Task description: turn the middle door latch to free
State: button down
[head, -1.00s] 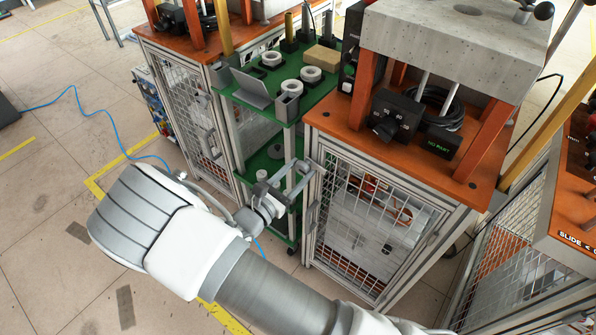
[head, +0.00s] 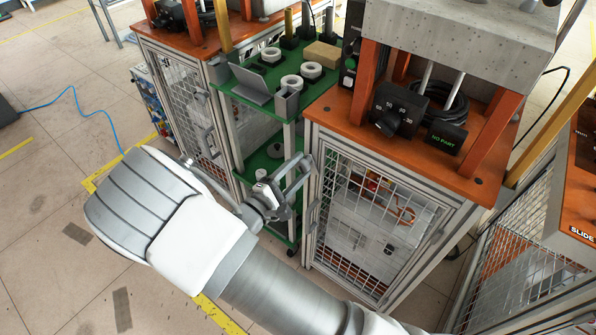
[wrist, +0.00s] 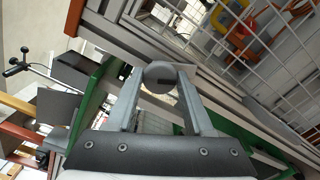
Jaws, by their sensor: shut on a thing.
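The middle door (head: 372,235) is a wire-mesh panel in an aluminium frame under the orange-topped middle cabinet; it looks closed. The latch is a round grey knob (wrist: 160,77) on the frame, seen end-on in the wrist view with a dark mark on its face. My gripper (head: 304,168) is at the cabinet's left front edge. In the wrist view its two fingers (wrist: 160,82) are on either side of the knob and shut on it. In the head view the fingers cover the latch, so its turn angle cannot be told there.
The orange top (head: 330,108) carries a black control box (head: 398,108). Floor at left is open, with a blue cable (head: 95,120).

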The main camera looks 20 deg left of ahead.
jog(key=m+b, duration=0.2)
jog(key=m, duration=0.3)
jog(key=shift+f+b, duration=0.1)
jog(key=shift+b, duration=0.3)
jog(key=shift+m, duration=0.3)
jog(key=shift+c, duration=1.5)
grip_release()
jog(key=p+v, duration=0.3)
jog(key=v, duration=1.4)
jog(key=shift+s, duration=0.25)
jog(key=shift+a, duration=0.15)
